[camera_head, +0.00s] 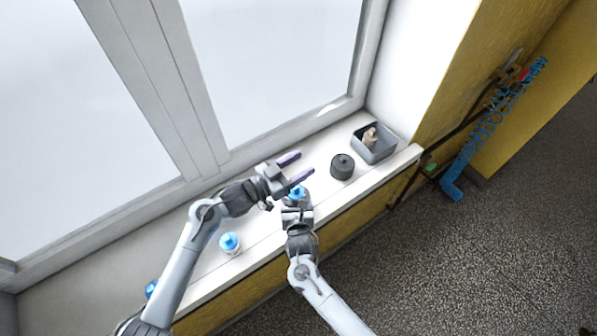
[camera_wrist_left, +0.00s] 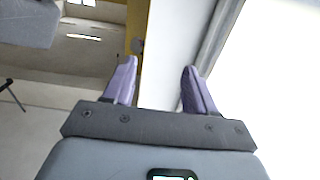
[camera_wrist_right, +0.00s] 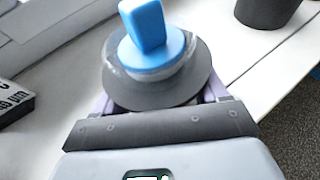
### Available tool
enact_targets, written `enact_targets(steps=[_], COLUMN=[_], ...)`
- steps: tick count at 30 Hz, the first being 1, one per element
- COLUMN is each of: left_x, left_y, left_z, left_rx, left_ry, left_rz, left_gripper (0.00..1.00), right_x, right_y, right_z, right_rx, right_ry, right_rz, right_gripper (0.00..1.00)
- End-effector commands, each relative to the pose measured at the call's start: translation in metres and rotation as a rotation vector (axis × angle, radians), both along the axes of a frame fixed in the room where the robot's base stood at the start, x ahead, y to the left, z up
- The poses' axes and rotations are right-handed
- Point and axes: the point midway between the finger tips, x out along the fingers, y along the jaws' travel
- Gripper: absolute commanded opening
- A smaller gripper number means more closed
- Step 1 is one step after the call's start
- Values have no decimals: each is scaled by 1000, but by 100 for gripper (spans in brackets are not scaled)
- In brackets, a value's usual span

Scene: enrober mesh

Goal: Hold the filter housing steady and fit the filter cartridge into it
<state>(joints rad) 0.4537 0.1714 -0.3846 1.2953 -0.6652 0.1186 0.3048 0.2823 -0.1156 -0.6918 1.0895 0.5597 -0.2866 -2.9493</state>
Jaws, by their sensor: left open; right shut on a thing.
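My right gripper (camera_head: 298,208) is shut on a round piece with a blue knob (camera_wrist_right: 150,30), a pale collar and a wide dark grey disc below; it seems to be the filter cartridge. The piece's blue top also shows in the head view (camera_head: 297,192). A dark grey cylinder (camera_head: 342,166), seemingly the filter housing, stands upright on the sill, apart from both grippers; its side shows in the right wrist view (camera_wrist_right: 268,8). My left gripper (camera_head: 298,167) is open and empty, its purple fingers pointing toward the cylinder. Its fingers show spread apart in the left wrist view (camera_wrist_left: 158,88).
A grey bin (camera_head: 366,153) with a beige item (camera_head: 370,137) stands at the sill's far right. A blue-topped white container (camera_head: 230,243) stands left of my right gripper. Another blue item (camera_head: 151,289) is farther left. The window borders the sill behind.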

Motion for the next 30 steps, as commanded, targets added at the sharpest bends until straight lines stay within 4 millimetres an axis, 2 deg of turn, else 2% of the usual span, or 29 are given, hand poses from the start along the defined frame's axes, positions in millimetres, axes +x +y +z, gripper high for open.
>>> enact_targets(steps=[6,18,19,24,30], left_x=[0,0,0,0,0], left_y=[0,0,0,0,0], left_z=[21,23,23,23,23], left_rx=[0,0,0,0,0], left_ry=[-1,1,1,1,1], left_rz=[0,0,0,0,0], left_gripper=[57,57,57,57,57], right_x=[0,0,0,0,0], right_y=[0,0,0,0,0], right_z=[0,0,0,0,0], right_rx=[0,0,0,0,0], right_ry=[0,0,0,0,0], right_rz=[0,0,0,0,0], right_gripper=[42,42,74,100,100])
